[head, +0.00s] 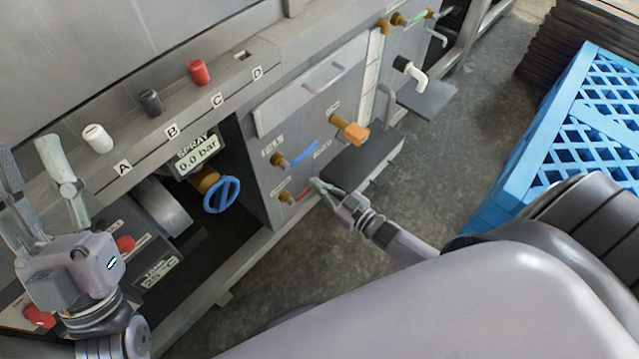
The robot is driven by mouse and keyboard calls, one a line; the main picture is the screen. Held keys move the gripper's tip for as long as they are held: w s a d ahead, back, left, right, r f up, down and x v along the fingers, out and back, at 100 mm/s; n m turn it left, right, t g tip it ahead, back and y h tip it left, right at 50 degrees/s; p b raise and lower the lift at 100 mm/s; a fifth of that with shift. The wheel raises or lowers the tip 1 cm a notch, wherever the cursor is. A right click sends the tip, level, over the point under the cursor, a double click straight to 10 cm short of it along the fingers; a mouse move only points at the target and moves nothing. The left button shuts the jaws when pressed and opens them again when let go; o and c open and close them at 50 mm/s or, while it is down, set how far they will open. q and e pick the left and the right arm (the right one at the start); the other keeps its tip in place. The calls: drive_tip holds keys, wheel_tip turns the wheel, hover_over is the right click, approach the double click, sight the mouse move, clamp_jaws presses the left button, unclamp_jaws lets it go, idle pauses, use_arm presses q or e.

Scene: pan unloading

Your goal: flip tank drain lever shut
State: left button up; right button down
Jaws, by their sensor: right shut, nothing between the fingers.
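A short red lever (301,195) sits on a brass valve low on the machine's grey front panel. It points right, close to level, and its far end is by my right fingertips. The small label beside it is too small to read, so I cannot confirm that it is the tank drain. My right gripper (319,186) is shut and empty at the lever's right end; I cannot tell whether it touches. My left gripper (34,160) is at the far left, its fingers pointing up and apart, with nothing seen between them.
A blue lever (303,154) and an orange handle (352,131) are above the red lever. A blue handwheel (221,195) is to the left. A dark step-like box (365,160) juts out just right of the panel. A blue crate (520,170) stands at right; floor between is clear.

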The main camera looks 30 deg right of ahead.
drive_tip(key=v, duration=1.2)
idle(0.5)
